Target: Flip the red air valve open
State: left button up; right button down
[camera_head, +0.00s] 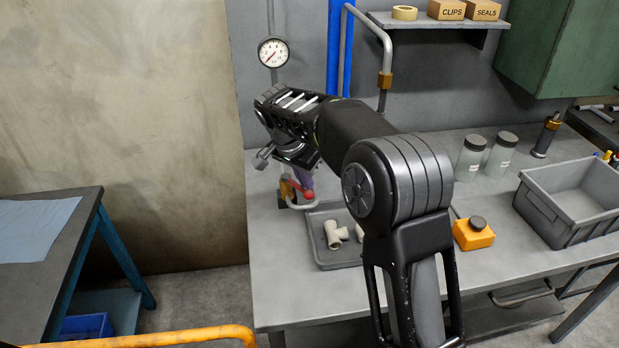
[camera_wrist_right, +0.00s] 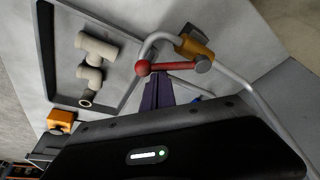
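The red air valve lever (camera_wrist_right: 174,66) has a round ball end and sits on a brass valve body (camera_wrist_right: 195,46) on a bent grey pipe. In the head view the red lever (camera_head: 308,194) shows small, just below my right gripper (camera_head: 304,184). My right gripper's purple fingers (camera_wrist_right: 157,92) are close together, with no clear gap between them. Their tips are at the lever, near its ball end; I cannot tell whether they touch it. Nothing shows between the fingers. My right arm hides part of the bench. My left gripper is not in view.
A grey tray (camera_head: 325,258) with pipe fittings (camera_head: 335,234) lies close to the valve. A pressure gauge (camera_head: 273,52) hangs on the wall behind. An orange block (camera_head: 473,235), jars (camera_head: 470,158) and a grey crate (camera_head: 565,222) stand farther right.

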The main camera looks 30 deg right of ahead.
jog(key=shift+s+a+b, duration=0.25)
jog(key=shift+a+b, duration=0.05)
jog(key=shift+a, duration=1.7)
jog(key=d, duration=0.2)
jog(key=s+d+r, duration=0.1)
jog(key=d, duration=0.1)
notch_tip(320, 180, up, 9)
jog(key=w+a+p, duration=0.1)
jog(key=a, duration=0.1)
jog(key=shift+a, duration=0.4)
jog(key=shift+r, duration=0.15)
